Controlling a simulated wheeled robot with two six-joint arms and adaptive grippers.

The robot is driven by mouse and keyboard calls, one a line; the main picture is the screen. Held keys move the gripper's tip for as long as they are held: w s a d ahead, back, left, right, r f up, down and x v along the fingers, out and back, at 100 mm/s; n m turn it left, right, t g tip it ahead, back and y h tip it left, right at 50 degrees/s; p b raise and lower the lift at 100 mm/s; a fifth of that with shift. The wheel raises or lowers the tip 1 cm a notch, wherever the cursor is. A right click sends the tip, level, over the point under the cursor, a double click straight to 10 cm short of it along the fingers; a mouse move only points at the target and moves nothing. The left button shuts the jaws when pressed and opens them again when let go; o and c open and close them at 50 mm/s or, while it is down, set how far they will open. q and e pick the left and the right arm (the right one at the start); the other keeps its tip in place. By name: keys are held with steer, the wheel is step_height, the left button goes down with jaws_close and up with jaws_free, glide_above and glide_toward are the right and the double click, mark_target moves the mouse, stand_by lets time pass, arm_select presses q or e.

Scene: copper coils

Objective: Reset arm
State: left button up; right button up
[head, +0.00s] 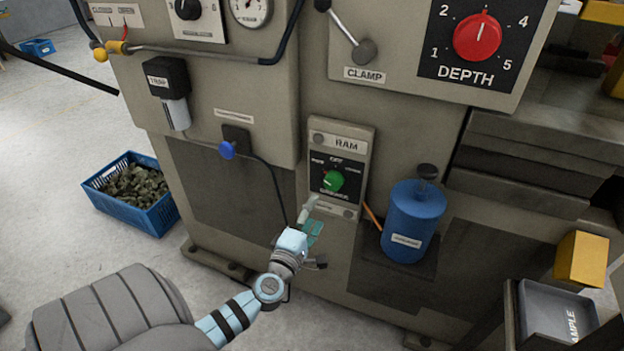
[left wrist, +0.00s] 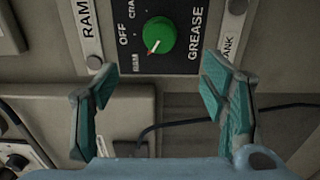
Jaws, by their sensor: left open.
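My left arm reaches in from the lower left in the head view. My left gripper (head: 312,220) is in front of the machine, just below the green knob (head: 333,181) on the RAM panel (head: 341,150). In the left wrist view, the left gripper (left wrist: 160,95) is open, with its two teal-padded fingers apart and nothing between them. The green knob (left wrist: 158,36) shows beyond the fingertips, apart from them, on a black plate marked OFF and GREASE. My right gripper is not in view.
A blue canister (head: 412,222) stands on a ledge right of the panel. A blue crate (head: 133,193) of scrap sits on the floor at left. A grey sample tray (head: 556,310) and a yellow block (head: 580,259) are at lower right. A black cable hangs by my gripper.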

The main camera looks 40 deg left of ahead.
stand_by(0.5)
arm_select(q)
steer(key=s+d+f+m+g+h, duration=0.15)
steer(key=s+f+m, duration=0.3)
steer(key=f, duration=0.45)
steer(key=s+d+f+m+g+h, duration=0.1)
steer(key=s+f+m+g+h, duration=0.15)
steer(key=f+m, duration=0.45)
steer(key=s+d+f+m+g+h, duration=0.1)
steer(key=s+d+f+m+g, duration=0.2)
steer(key=f, duration=0.7)
steer(key=s+d+f+m+g, duration=0.2)
steer(key=s+f+g, duration=0.1)
steer(key=s, duration=0.6)
steer(key=s+d+f+m+g+p, duration=0.1)
steer(key=s+d+f+m+g, duration=0.1)
steer(key=s+f, duration=0.4)
steer(key=s+d+f+m+g+p, duration=0.1)
steer(key=s+d+f+m+g, duration=0.1)
steer(key=s, duration=1.2)
step_height(320, 180, down, 3)
steer(key=shift+s+r+m+g, duration=0.1)
steer(key=shift+s+m+g, duration=0.1)
steer(key=shift+m+g, duration=0.75)
steer(key=shift+w+d, duration=0.1)
